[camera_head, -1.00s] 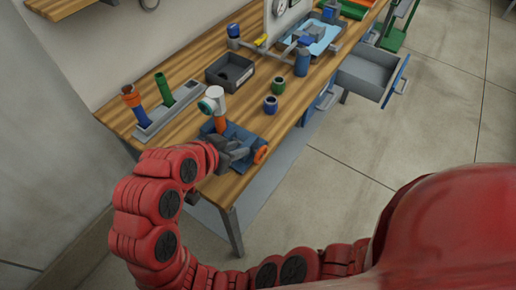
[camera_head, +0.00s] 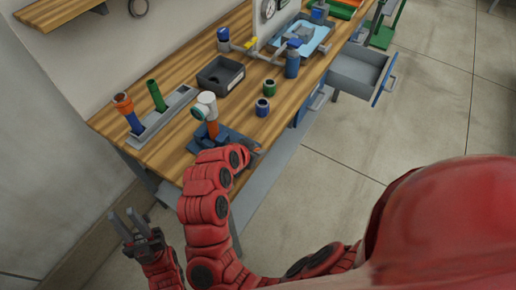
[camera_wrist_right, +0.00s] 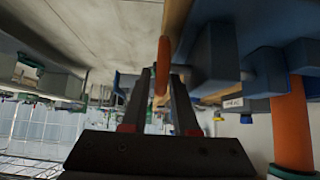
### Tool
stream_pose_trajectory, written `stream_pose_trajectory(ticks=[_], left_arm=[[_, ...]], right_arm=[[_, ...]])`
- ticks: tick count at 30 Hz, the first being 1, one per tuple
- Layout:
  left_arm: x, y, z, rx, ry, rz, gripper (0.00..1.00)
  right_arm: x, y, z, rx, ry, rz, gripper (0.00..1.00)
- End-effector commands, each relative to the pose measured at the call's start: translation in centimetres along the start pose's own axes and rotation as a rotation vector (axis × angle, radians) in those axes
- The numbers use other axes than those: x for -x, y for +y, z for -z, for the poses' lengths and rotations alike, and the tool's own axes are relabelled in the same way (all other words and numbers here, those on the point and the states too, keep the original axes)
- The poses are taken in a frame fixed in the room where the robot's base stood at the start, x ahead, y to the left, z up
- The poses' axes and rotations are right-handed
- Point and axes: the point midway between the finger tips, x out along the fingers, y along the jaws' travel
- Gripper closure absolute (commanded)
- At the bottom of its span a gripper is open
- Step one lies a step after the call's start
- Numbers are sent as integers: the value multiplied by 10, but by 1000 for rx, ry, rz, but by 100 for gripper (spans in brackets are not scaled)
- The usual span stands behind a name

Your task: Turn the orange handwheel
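The orange handwheel (camera_wrist_right: 162,68) shows edge-on in the right wrist view, as a narrow upright rim. My right gripper (camera_wrist_right: 162,78) has one dark finger on each side of it, with a small gap showing on both sides. It is open around the rim. In the head view my right gripper (camera_head: 252,154) is at the front edge of the bench, beside the blue base (camera_head: 207,141), and hides most of the handwheel. My left gripper (camera_head: 126,222) is open and empty, low in front of the bench's left end.
An orange pipe with a white tee (camera_head: 206,99) rises from the blue base. A grey rack (camera_head: 163,120), black bin (camera_head: 219,75) and small blue and green rings stand on the wooden bench. A grey drawer (camera_head: 357,72) stands open at right.

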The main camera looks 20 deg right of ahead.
Motion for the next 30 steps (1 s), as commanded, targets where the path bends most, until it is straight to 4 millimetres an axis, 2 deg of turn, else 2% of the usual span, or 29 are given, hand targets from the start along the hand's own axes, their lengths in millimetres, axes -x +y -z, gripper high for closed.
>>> stream_pose_trajectory(ticks=[5, 13, 18, 26, 30], left_arm=[[-1, 0, 0, 0, 0, 0, 72], [-1, 0, 0, 0, 0, 0, 72], [-1, 0, 0, 0, 0, 0, 72], [-1, 0, 0, 0, 0, 0, 72], [-6, 0, 1, 0, 0, 0, 72]], right_arm=[[-9, 0, 0, -1, -2, 0, 72], [-10, 0, -1, 0, -2, 1, 72], [-10, 0, -1, 0, -1, 1, 100], [-10, 0, 0, 0, -3, 1, 100], [-11, 1, 2, -7, -68, -4, 100]])
